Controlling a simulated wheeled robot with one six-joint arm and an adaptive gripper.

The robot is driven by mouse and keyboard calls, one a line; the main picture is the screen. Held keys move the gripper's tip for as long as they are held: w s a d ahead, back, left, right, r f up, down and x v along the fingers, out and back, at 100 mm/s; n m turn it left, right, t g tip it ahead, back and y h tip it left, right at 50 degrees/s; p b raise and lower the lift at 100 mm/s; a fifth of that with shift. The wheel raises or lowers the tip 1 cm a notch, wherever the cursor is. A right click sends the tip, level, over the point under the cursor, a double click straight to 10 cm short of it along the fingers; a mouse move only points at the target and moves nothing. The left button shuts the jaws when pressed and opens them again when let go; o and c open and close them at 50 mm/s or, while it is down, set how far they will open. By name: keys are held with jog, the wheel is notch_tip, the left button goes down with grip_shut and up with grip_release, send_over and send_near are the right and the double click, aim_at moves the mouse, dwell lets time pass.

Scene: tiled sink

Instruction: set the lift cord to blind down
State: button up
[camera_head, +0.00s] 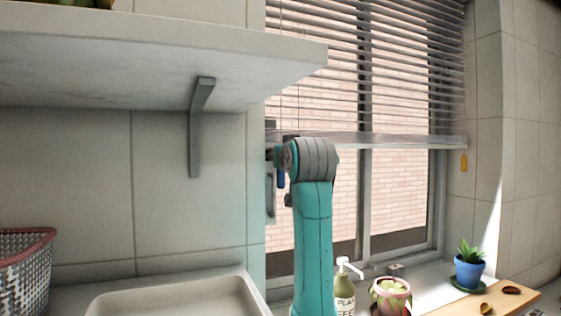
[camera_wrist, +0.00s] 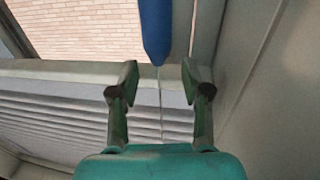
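The blind (camera_head: 370,60) hangs part way down the window, its bottom rail (camera_head: 400,141) level across the glass. A blue cord pull (camera_head: 281,179) shows at the window's left side, beside my arm. An orange pull (camera_head: 464,162) hangs at the right side. Which of them is the lift cord is not marked. In the wrist view the blue pull (camera_wrist: 156,30) lies just beyond my fingertips, and its thin cord (camera_wrist: 161,105) runs between the fingers. My gripper (camera_wrist: 160,88) is open, with a wide gap around the cord.
A thick shelf (camera_head: 150,60) with a grey bracket (camera_head: 199,125) juts out left of the window. Below are a soap bottle (camera_head: 344,292), a pink-and-green pot (camera_head: 390,296) and a blue plant pot (camera_head: 469,272). The brick wall outside shows under the blind.

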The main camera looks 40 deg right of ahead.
jog(key=shift+f, duration=0.2)
jog(key=v, duration=1.2)
